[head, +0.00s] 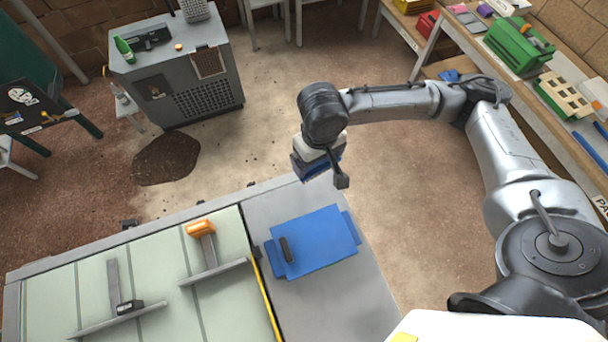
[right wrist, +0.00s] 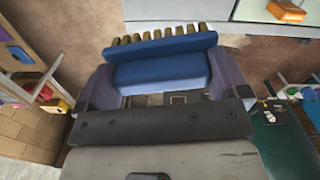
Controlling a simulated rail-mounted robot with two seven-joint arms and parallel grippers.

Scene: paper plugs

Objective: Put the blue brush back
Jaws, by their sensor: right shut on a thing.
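The blue brush (right wrist: 160,72) is between the fingers of my right gripper (right wrist: 160,85) in the right wrist view, with a row of tan bristles along its far side. In the head view my right gripper (head: 320,150) is shut on the brush (head: 312,168), held up beyond the far edge of the table and largely covered by the wrist. A flat blue piece (head: 318,238) with a dark handle lies on the grey table section, apart from the brush. My left gripper is not in view.
Left of a yellow strip, a pale ribbed panel (head: 60,285) bears an orange-handled tool (head: 202,230) and a black-handled tool (head: 128,307). A grey cabinet (head: 185,75) stands at the back. A cluttered workbench (head: 555,105) runs along the right. Open floor lies between.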

